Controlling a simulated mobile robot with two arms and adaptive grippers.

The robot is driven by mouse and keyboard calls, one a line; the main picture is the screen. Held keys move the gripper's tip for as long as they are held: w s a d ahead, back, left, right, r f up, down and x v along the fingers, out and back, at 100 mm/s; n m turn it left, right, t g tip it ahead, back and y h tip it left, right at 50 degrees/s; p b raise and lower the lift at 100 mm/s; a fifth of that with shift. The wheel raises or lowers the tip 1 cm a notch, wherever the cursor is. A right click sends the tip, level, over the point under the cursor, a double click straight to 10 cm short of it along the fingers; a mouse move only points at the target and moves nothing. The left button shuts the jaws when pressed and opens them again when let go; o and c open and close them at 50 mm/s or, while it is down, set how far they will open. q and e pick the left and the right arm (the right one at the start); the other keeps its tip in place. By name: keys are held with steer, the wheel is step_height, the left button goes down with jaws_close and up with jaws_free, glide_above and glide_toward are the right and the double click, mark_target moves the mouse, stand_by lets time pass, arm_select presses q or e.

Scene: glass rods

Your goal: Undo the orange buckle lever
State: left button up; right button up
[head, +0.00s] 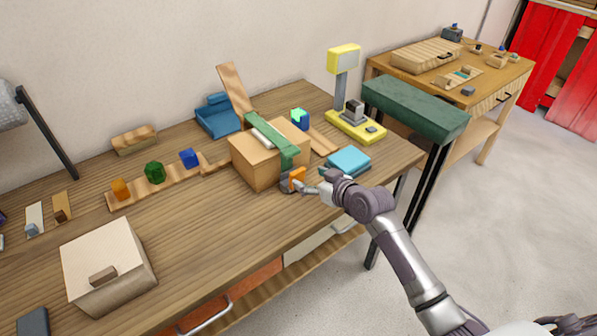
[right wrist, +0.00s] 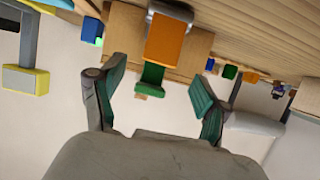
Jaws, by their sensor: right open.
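The orange buckle lever (head: 297,175) is at the lower front of a wooden box (head: 255,170), at the end of a green strap (head: 270,137) that runs over the box. In the right wrist view the lever (right wrist: 168,40) sits ahead of the fingers, with a grey buckle part (right wrist: 170,10) at its end and green strap (right wrist: 150,77) beside it. My right gripper (head: 306,186) is close to the lever. In the right wrist view the gripper (right wrist: 157,68) has its green-padded fingers apart with nothing between them. Whether a fingertip touches the lever is unclear. My left gripper is not in view.
A teal block or book (head: 348,160) lies right of the box, near my right wrist. A yellow scale-like device (head: 355,126) stands behind it. Coloured blocks on a wooden strip (head: 135,198) lie left. The tabletop in front of the box is clear.

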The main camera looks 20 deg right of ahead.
mark_target(297, 171)
steer(key=x, duration=0.5)
steer(key=shift+w+a+f, duration=0.1)
steer(key=shift+w+f, duration=0.05)
steer(key=shift+w, duration=0.1)
steer(key=shift+w+a+f, duration=0.15)
steer(key=shift+w+f, duration=0.05)
steer(key=shift+w, duration=0.2)
steer(key=shift+c, duration=0.7)
steer(key=c, duration=1)
steer(key=p, duration=0.1)
steer(key=g+p, duration=0.1)
steer(key=p, duration=0.1)
steer(key=shift+w+a+r, duration=0.15)
steer(key=shift+w+r, duration=0.15)
steer(key=shift+r, duration=0.05)
steer(key=shift+c, duration=0.2)
steer(key=shift+w+f+g, duration=0.1)
steer(key=shift+f+g, duration=0.05)
steer(key=shift+g, duration=0.15)
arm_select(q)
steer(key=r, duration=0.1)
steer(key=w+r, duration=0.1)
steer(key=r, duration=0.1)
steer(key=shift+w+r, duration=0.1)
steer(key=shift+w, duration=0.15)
arm_select(e)
steer(key=shift+f, duration=0.15)
